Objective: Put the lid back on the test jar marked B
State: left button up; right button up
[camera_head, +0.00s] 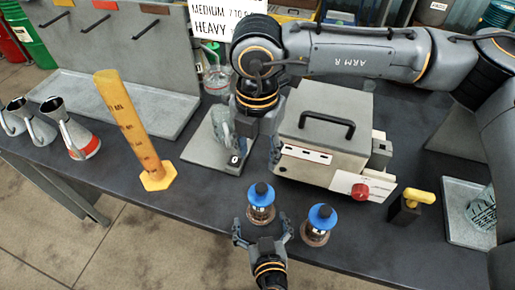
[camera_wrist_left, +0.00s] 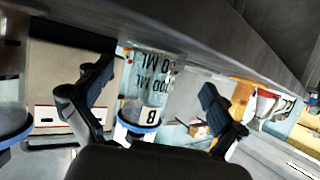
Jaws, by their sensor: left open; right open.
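Two clear test jars with blue tops stand near the front table edge in the head view. The left jar (camera_head: 258,213) has a blue lid (camera_head: 261,190) with a dark knob on it; whether it is fully seated I cannot tell. In the left wrist view, which is upside down, this jar (camera_wrist_left: 152,90) bears the label B. My left gripper (camera_head: 262,224) is open, its fingers on either side of jar B; contact is unclear. The other jar (camera_head: 315,237) also has a blue lid (camera_head: 322,213). My right gripper (camera_head: 254,140) is open at the back, beside the grey machine.
The grey machine (camera_head: 322,118) has a black handle and red knob. A yellow-topped block (camera_head: 405,210) and tray (camera_head: 455,215) are right. Front-left table is clear.

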pick_arm(q)
jog(key=a+v, duration=0.1)
jog(key=v, duration=0.6)
jog(key=shift+s+d, duration=0.15)
jog(key=shift+d, duration=0.35)
